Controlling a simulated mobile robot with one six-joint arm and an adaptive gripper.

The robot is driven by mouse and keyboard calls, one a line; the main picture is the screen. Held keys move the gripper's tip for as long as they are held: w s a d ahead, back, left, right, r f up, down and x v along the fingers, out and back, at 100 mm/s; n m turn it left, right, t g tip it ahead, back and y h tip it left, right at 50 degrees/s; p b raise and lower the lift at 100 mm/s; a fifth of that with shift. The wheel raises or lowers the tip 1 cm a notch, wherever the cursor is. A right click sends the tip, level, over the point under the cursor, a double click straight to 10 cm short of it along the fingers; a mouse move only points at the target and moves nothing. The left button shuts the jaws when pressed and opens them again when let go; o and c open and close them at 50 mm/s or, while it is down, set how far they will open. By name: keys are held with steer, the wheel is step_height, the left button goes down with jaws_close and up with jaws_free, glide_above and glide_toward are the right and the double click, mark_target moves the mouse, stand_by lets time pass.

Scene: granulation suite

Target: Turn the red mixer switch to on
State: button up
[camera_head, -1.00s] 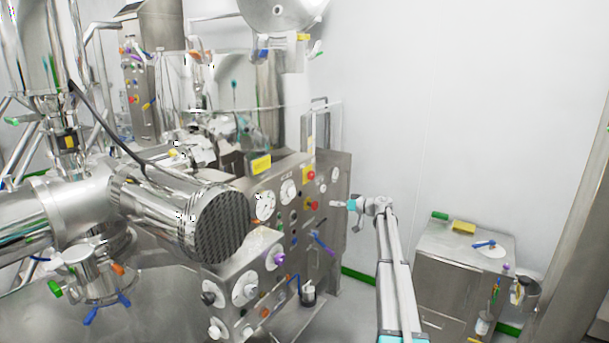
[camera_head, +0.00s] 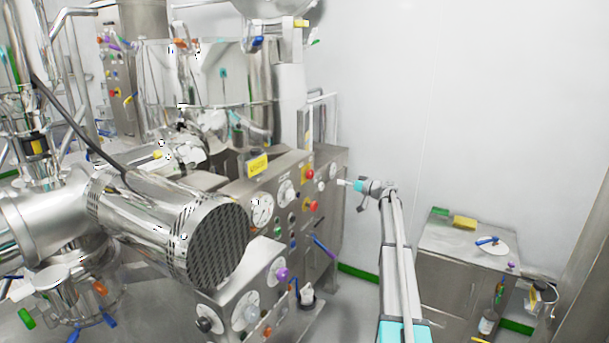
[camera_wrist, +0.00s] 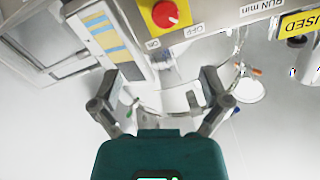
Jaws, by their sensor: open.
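A red round knob (camera_wrist: 165,14) with a white mark sits on a yellow plate near the top of the wrist view. Small ON and OFF labels are by the plate's edge. In the head view, a red knob on yellow (camera_head: 308,174) shows on the steel control panel (camera_head: 326,234), with another red knob (camera_head: 313,205) below it. My gripper (camera_wrist: 160,88) is open and empty, its two fingers spread below the knob in the wrist view, apart from it. In the head view my gripper (camera_head: 347,183) is just right of the panel. Contact is not visible.
A large steel motor housing (camera_head: 215,240) stands at left in the head view. Dials and other knobs crowd the panel. A low steel cabinet (camera_head: 455,275) with a yellow block (camera_head: 465,222) stands at right. Free space lies between panel and wall.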

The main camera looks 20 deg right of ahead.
mark_target(312, 175)
steer(key=x, duration=1.4)
steer(key=shift+a, duration=0.6)
steer(key=c, duration=1.1)
